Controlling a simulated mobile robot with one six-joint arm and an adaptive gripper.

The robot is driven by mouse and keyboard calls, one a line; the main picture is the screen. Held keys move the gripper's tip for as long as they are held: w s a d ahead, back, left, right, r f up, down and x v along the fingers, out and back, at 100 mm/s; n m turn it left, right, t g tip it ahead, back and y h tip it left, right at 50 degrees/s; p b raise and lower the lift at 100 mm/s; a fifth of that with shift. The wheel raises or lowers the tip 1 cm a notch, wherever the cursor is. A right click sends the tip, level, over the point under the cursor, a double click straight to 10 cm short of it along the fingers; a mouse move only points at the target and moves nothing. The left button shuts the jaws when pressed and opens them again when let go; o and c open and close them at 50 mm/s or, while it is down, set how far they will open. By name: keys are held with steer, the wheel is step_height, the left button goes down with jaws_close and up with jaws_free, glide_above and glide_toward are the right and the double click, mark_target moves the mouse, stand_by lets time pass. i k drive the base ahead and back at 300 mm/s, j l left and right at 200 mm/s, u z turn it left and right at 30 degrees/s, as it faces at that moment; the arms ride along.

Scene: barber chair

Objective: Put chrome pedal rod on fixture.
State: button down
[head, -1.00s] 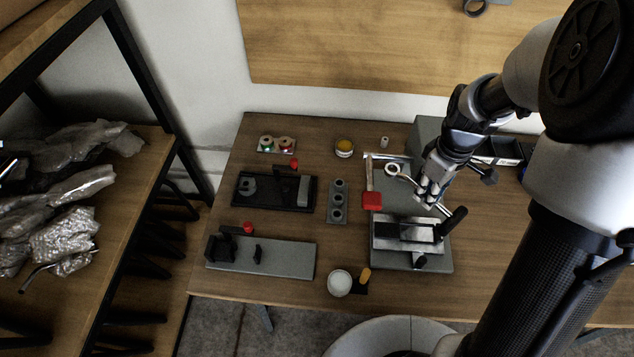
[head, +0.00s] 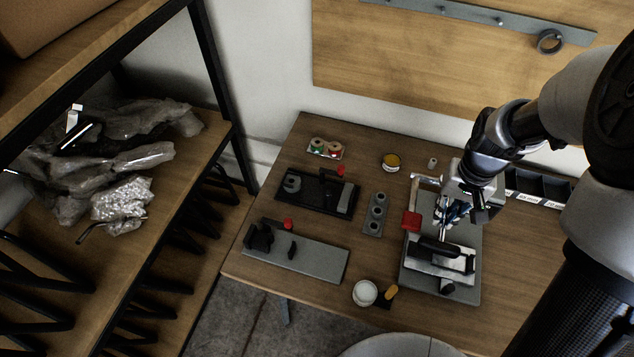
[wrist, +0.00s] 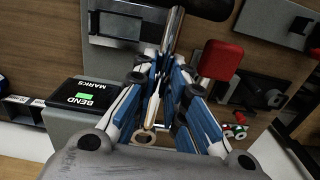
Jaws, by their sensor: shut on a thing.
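My gripper (head: 452,208) is shut on the chrome pedal rod and holds it over the grey bench device at the right of the table. In the wrist view the rod (wrist: 172,28) runs between the blue-padded fingers (wrist: 158,98), with a ring-shaped eye at its near end. A dark fixture (head: 318,203) with a round post and red-handled clamp, and a grey fixture plate (head: 318,263) with black blocks and a red knob, lie at the left. I cannot tell which fixture is meant.
The bench device has a grey base (head: 411,271), a black-handled block (head: 465,266) and a red-ended lever (head: 411,221). A "BEND MARKS" box (wrist: 85,105) shows in the wrist view.

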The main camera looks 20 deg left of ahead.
mark_target(318, 188)
steer(key=j+u, duration=0.15)
steer(key=j, duration=0.35)
steer(key=i+j+u, duration=0.15)
steer(key=j, duration=0.35)
steer(key=j+u, duration=0.15)
steer(key=j, duration=0.35)
steer(key=i, duration=0.05)
